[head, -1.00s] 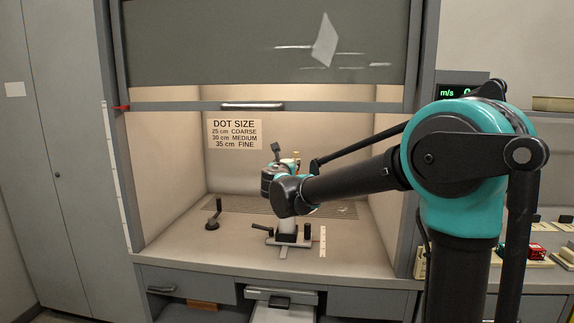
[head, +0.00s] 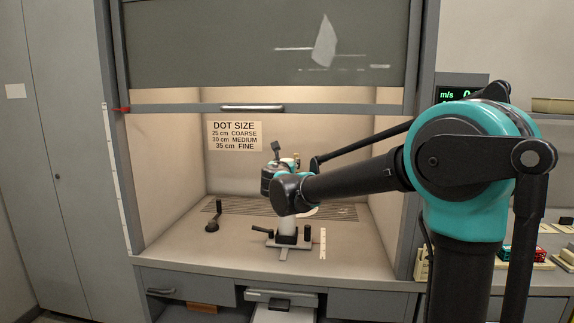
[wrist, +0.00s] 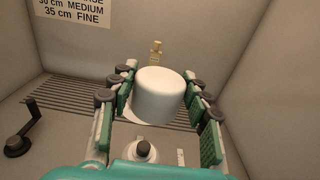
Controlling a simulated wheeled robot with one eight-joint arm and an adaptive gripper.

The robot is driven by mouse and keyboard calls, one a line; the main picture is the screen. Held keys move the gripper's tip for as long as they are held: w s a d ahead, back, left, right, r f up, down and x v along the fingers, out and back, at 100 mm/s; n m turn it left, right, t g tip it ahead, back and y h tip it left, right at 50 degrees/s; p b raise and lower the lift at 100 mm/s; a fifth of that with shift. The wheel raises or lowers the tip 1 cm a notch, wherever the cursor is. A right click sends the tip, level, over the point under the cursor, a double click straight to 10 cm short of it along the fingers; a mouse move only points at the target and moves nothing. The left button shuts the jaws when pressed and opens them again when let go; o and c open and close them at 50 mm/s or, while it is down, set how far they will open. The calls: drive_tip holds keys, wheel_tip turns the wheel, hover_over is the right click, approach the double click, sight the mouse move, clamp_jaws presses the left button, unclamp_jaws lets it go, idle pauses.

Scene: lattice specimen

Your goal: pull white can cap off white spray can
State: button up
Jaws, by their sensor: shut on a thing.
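The white can cap (wrist: 159,95) is between the green-padded fingers of my gripper (wrist: 160,88), which is shut on it. In the wrist view, the white spray can (wrist: 146,158) shows lower down, with a dark nozzle on its bare top, apart from the cap. In the head view, the can (head: 288,226) stands upright in a dark clamp on a small grey base (head: 284,243). My arm's wrist hides the can's top and most of the gripper there.
A dark crank-like stand (head: 212,218) is on the hood floor to the left. A white scale strip (head: 323,243) stands right of the can. The raised sash (head: 253,107) crosses above my arm. A slotted grille (head: 235,207) lies at the back.

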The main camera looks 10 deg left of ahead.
sight(287, 159)
drive_tip(key=shift+r, duration=0.15)
drive_tip(key=shift+r, duration=3)
